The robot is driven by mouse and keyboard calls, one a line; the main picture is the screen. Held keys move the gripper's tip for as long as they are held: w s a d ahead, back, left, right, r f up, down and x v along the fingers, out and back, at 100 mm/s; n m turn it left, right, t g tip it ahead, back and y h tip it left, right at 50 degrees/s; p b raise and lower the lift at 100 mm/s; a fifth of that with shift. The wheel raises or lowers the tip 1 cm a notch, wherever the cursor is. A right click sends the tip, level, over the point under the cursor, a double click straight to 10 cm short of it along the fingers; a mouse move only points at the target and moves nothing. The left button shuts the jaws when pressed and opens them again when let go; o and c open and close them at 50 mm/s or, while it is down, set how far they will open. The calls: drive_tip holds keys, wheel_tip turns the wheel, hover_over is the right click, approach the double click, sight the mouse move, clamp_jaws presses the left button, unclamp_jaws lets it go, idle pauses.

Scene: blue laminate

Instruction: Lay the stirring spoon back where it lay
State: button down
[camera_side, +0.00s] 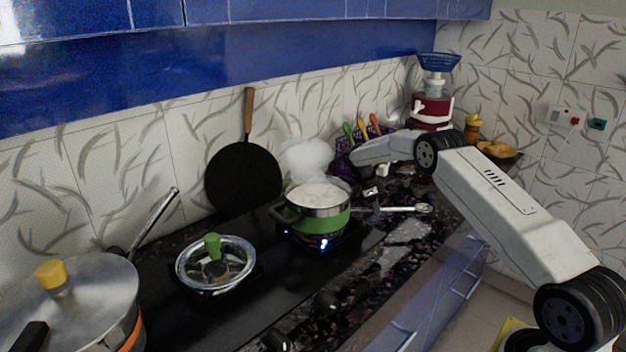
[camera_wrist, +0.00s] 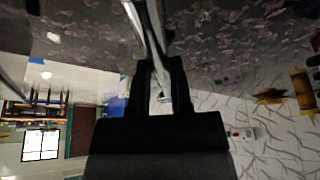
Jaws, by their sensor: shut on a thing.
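The metal stirring spoon (camera_side: 400,209) shows in the side view as a shiny, nearly level shape to the right of the green-banded pot (camera_side: 325,220), over the dark counter. My gripper (camera_side: 372,192) is just above and left of it. In the wrist view, my gripper (camera_wrist: 159,85) is shut on the spoon's shiny handle (camera_wrist: 150,35), which runs up out of the picture between the two black fingers. I cannot tell whether the spoon touches the counter. The pot holds something white and frothy, with steam above it and blue flame beneath.
A glass-lidded pan (camera_side: 216,264) and a large lidded pot (camera_side: 85,300) stand to the left. A black frying pan (camera_side: 243,180) leans on the wall. A red and white appliance (camera_side: 432,108) stands at the back right. Counter right of the spoon is partly hidden by my arm.

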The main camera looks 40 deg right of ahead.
drive_tip(key=shift+f, duration=1.1)
drive_tip(key=shift+f, duration=0.25)
drive_tip(key=shift+f, duration=0.75)
drive_tip(key=shift+f, duration=0.3)
idle(0.9)
drive_tip(key=shift+s+a+f, duration=0.1)
drive_tip(key=shift+a+f, duration=0.1)
drive_tip(key=shift+f, duration=0.25)
idle(0.3)
drive_tip(key=shift+c, duration=2.2)
unclamp_jaws()
drive_tip(key=shift+r, duration=0.15)
